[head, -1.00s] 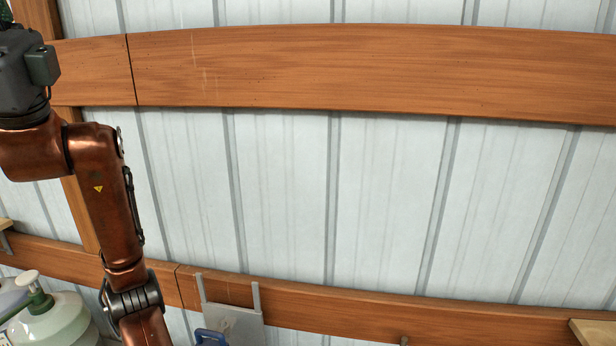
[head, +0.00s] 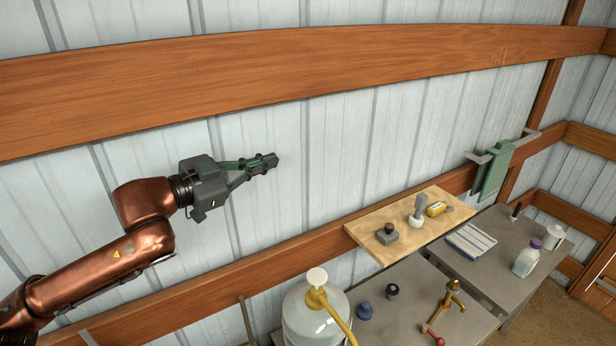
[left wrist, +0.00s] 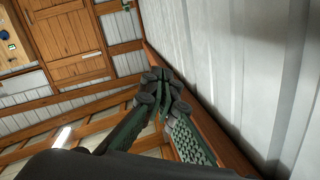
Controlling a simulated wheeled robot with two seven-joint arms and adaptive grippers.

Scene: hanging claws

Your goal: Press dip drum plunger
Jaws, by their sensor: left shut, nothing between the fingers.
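A large pale, see-through drum (head: 305,322) stands at the bottom of the head view, cut off by the lower edge. It has a yellow pump neck and spout (head: 338,318) and a round white plunger top (head: 317,277). I cannot tell for sure that this is the dip drum. My left gripper (head: 266,162) is shut and empty, up in front of the metal wall, above and left of the drum and well apart from it. The left wrist view shows its closed fingertips (left wrist: 160,88) but no drum. My right gripper is not in view.
A wooden shelf (head: 365,235) at right holds small items. Below it, grey tables (head: 400,275) carry a yellow tap (head: 450,295), dark caps and a white bottle (head: 527,258). A green item (head: 494,170) hangs on the rail. The air right of my gripper is clear.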

